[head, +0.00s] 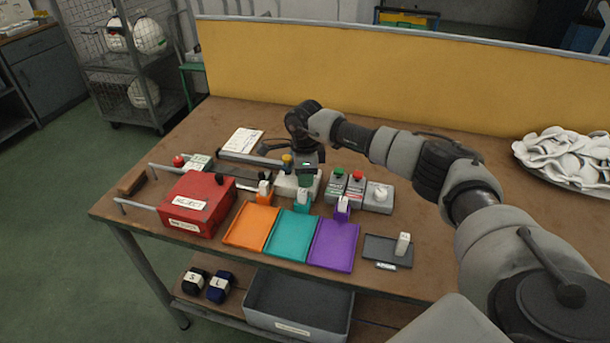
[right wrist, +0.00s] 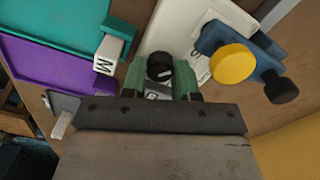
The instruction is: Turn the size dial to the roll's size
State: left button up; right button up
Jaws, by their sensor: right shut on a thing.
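The size dial (right wrist: 160,67) is a small black round knob with a white mark, on a white box (head: 284,184). My right gripper (head: 305,172) is over that box in the head view and hides the dial there. In the right wrist view its green fingers (right wrist: 161,80) stand either side of the dial, shut on it. A small plate with a letter, partly hidden, shows below the dial. Dark rolls marked S (head: 194,280) and L (head: 219,287) lie on the lower shelf. My left gripper is out of view.
Orange (head: 250,227), teal (head: 291,236) and purple (head: 333,246) trays lie in front; the teal marker block (right wrist: 109,48) reads M. A blue clamp with a yellow knob (right wrist: 231,63) is beside the dial. A red box (head: 197,204) stands left, green and red button boxes (head: 355,190) right.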

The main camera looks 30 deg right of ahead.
jog(key=shift+w+r, duration=0.1)
jog(key=o, duration=0.7)
jog(key=shift+c, duration=0.2)
notch_tip(320, 180, up, 11)
jog(key=shift+b, duration=0.4)
jog(key=shift+f, duration=0.2)
